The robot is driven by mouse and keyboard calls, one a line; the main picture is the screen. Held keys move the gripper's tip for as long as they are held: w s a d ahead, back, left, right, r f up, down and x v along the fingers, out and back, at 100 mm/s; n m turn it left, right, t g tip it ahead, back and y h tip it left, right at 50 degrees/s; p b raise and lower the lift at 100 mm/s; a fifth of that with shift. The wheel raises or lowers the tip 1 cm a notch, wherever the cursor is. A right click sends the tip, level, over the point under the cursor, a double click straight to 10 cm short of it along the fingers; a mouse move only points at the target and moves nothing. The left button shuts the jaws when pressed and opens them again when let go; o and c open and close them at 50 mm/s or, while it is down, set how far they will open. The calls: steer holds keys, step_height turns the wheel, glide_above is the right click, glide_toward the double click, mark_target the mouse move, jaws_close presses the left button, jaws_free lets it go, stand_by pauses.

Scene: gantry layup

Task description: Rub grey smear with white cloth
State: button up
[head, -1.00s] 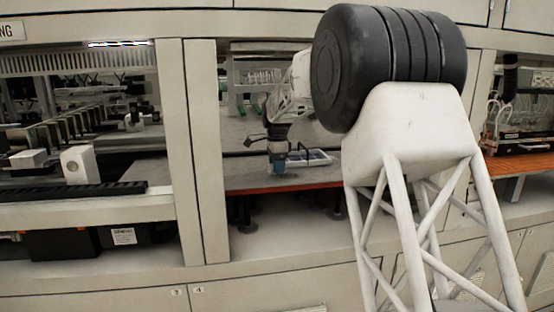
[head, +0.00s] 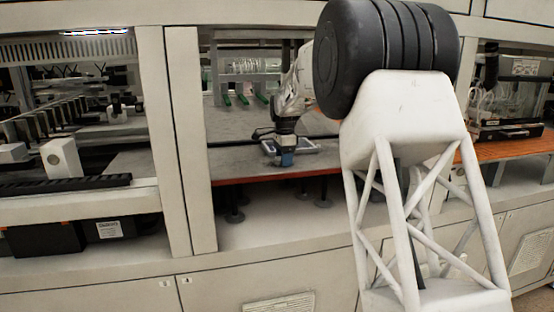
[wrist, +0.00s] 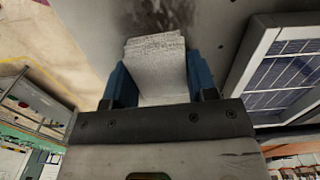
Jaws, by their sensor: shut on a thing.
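My gripper (head: 285,158) reaches through the gantry opening and is low over the grey work surface (head: 232,160). In the wrist view my gripper (wrist: 160,80) has blue fingers shut on a folded white cloth (wrist: 157,62). The cloth sticks out past the fingertips. A dark grey smear (wrist: 172,14) lies on the surface just beyond the cloth's far edge, at the top of the wrist view. I cannot tell whether the cloth touches the surface. The smear cannot be made out in the head view.
A solar panel with a pale frame (wrist: 285,70) lies close to the right of my gripper in the wrist view; it also shows behind the gripper in the head view (head: 305,147). The surface has an orange front edge (head: 255,179). A white post (head: 190,140) stands left of the opening.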

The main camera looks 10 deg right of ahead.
mark_target(263, 165)
steer(key=shift+d, duration=1.3)
steer(key=shift+a, duration=5.05)
steer(key=shift+w+a, duration=0.1)
steer(key=shift+a, duration=0.1)
steer(key=shift+w+d+r, duration=0.15)
steer(key=shift+d+r, duration=0.05)
steer(key=shift+d, duration=0.25)
steer(key=shift+d+f, duration=0.15)
steer(key=shift+d, duration=0.4)
steer(key=shift+d+f, duration=0.15)
steer(key=shift+d, duration=4.25)
steer(key=shift+a, duration=5.3)
step_height(263, 165, up, 8)
steer(key=shift+r, duration=0.2)
steer(key=shift+d, duration=0.1)
